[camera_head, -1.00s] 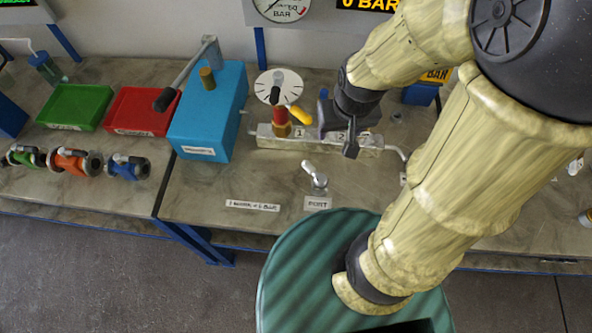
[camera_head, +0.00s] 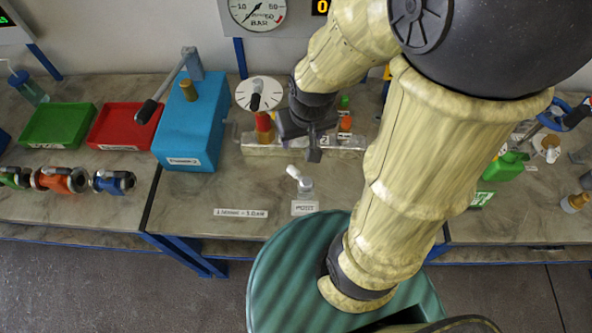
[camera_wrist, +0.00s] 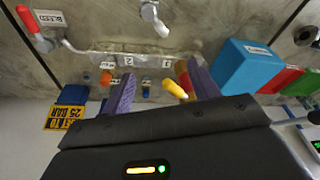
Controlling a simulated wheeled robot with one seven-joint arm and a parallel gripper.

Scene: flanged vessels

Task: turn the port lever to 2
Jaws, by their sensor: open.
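The port lever (camera_head: 298,177) is a small pale handle on a round grey base, standing on the bench behind the PORT label (camera_head: 304,208). In the wrist view the lever (camera_wrist: 152,20) is at the top, beyond the fingers.
A blue box (camera_head: 200,125) with a grey lever stands left of the block, beside red (camera_head: 125,125) and green (camera_head: 58,126) trays. A white dial (camera_head: 259,94) rises behind the block. The bench front around the 1 DEGREE label (camera_head: 240,213) is clear.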

